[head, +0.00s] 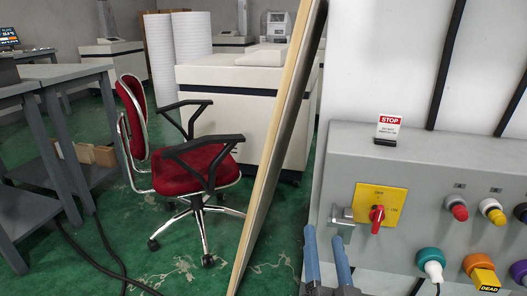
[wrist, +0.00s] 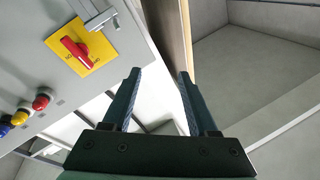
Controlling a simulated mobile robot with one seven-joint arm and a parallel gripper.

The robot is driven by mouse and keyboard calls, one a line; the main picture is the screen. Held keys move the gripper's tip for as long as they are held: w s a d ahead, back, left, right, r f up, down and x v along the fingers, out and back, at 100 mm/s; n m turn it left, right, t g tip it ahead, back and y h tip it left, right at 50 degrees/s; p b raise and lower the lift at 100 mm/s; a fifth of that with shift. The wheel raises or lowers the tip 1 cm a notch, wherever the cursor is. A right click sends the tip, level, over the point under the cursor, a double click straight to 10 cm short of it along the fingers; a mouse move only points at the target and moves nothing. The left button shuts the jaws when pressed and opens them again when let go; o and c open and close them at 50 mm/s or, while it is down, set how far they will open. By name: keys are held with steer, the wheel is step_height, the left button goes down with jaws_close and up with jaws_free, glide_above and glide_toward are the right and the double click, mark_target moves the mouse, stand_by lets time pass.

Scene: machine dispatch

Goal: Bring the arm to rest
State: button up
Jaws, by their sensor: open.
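My gripper (head: 329,262) is at the lower middle of the head view, its two blue fingers pointing up, in front of the left edge of a grey control panel (head: 345,160). In the wrist view my gripper (wrist: 158,75) is open, with a gap between the fingers and nothing held. The panel's yellow plate (head: 392,196) carries a red rotary switch (head: 377,215). The switch also shows in the wrist view (wrist: 75,50), left of the fingers. A metal hasp (head: 341,214) sits beside the yellow plate, close above the fingers in the head view.
A tall wooden-edged board (head: 275,150) leans just left of the panel. A red STOP sign (head: 388,128) stands on the panel, with several coloured knobs and plugs (head: 432,262) at right. A red office chair (head: 190,165) and a grey table (head: 50,72) stand at left on green floor.

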steer(key=s+a+r+n+t+y, duration=0.1)
steer(key=a+r+n+t, duration=0.2)
steer(key=r, duration=0.7)
steer(key=a+r+n+y, duration=0.2)
steer(key=a+r+n, duration=0.15)
steer(key=r, duration=0.65)
steer(key=s+a+r+t+h, duration=0.1)
steer(key=s+a+r+t, duration=0.1)
steer(key=s+r, duration=0.45)
steer(key=s+a+r+t+h, duration=0.15)
steer(key=s+r, duration=0.25)
steer(key=r, duration=0.6)
step_height(320, 180, up, 37)
steer(key=p, duration=3.7)
steer(key=shift+a+t+y, duration=0.4)
steer(key=shift+t+y, duration=0.05)
